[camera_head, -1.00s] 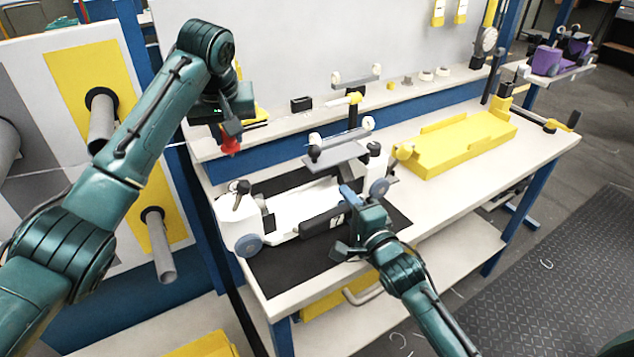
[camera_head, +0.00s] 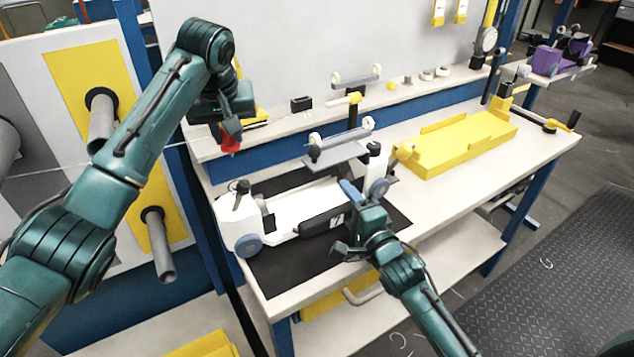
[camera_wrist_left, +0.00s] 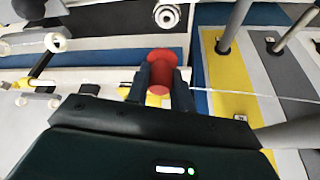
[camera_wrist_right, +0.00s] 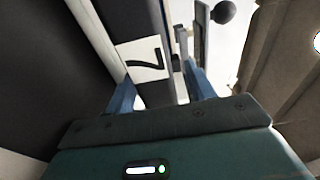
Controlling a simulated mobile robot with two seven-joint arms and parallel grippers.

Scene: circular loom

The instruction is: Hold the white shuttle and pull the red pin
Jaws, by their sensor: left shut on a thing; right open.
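The white shuttle (camera_head: 303,207) lies on a dark mat on the workbench, with blue-grey wheels and a dark side block bearing a white mark. My right gripper (camera_head: 345,220) is open, its fingers on either side of that dark block; the mark shows between the fingers in the right wrist view (camera_wrist_right: 160,90). Contact cannot be told. The red pin (camera_head: 229,147) is held by my left gripper (camera_head: 231,134), in the air left of the shuttle and above the bench's left end. In the left wrist view, the red pin (camera_wrist_left: 160,60) sits between the closed fingers.
A yellow tray (camera_head: 465,148) stands on the bench at the right. A grey plate with rollers (camera_head: 338,152) is just behind the shuttle. A board with grey pegs (camera_head: 158,245) stands at the left. The bench front right is clear.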

